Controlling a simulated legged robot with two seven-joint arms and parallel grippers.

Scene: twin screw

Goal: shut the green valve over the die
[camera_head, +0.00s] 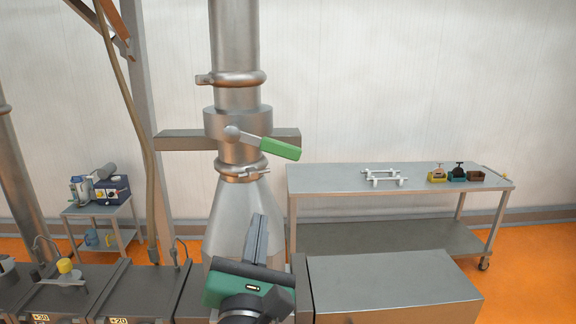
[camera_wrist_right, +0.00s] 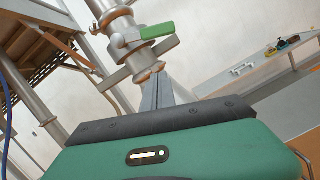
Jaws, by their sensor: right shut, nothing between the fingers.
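The valve has a green handle (camera_head: 279,149) on a metal lever, fixed to a steel collar (camera_head: 238,122) on the vertical pipe. The handle points right and slightly down, across the pipe's line. It also shows in the right wrist view as a green handle (camera_wrist_right: 158,31). Below the valve the pipe widens into a steel cone (camera_head: 236,215). My right gripper (camera_head: 260,222) is shut and empty, in front of the cone and below the handle, apart from it. In the right wrist view its fingers (camera_wrist_right: 165,84) point up toward the pipe. My left gripper is not in view. The die is not clearly visible.
A grey box-shaped housing (camera_head: 390,280) stands at the front right. A small cart (camera_head: 98,208) stands at the left. The space right of the handle is clear.

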